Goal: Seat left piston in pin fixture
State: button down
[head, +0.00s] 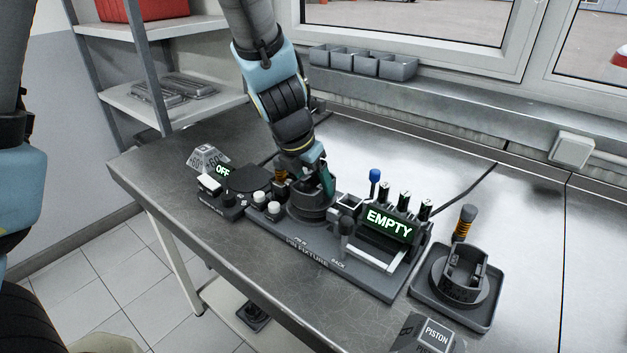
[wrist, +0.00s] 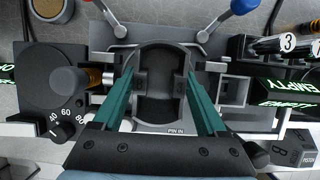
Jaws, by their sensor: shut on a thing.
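My gripper (head: 325,186) points down over the pin fixture (head: 318,256). In the wrist view, its two green fingers (wrist: 159,82) are closed on opposite sides of a dark piston (wrist: 158,103), which has an open hollow middle. The piston is over the round dark seat of the fixture. Whether it rests fully on the seat cannot be told. In the head view the gripper mostly hides it. The fixture's display (head: 389,223) reads EMPTY. A "PIN IN" label shows below the piston in the wrist view.
A heater with a dial (wrist: 61,130) and an OFF display stands left of the seat. Numbered holders and a blue-topped lever (head: 375,176) stand right of it. A tray (head: 482,318) with another dark piston-like part and an orange-banded piece is at the right. Bins line the window sill.

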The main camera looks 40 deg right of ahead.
jog(key=shift+f+b, duration=0.5)
jog(key=shift+f, duration=0.15)
dwell(0.8)
dwell(0.4)
grip_release()
jog(key=shift+r, duration=0.1)
dwell(0.5)
notch_tip(320, 180, up, 6)
jog(key=p, duration=0.7)
dwell(0.7)
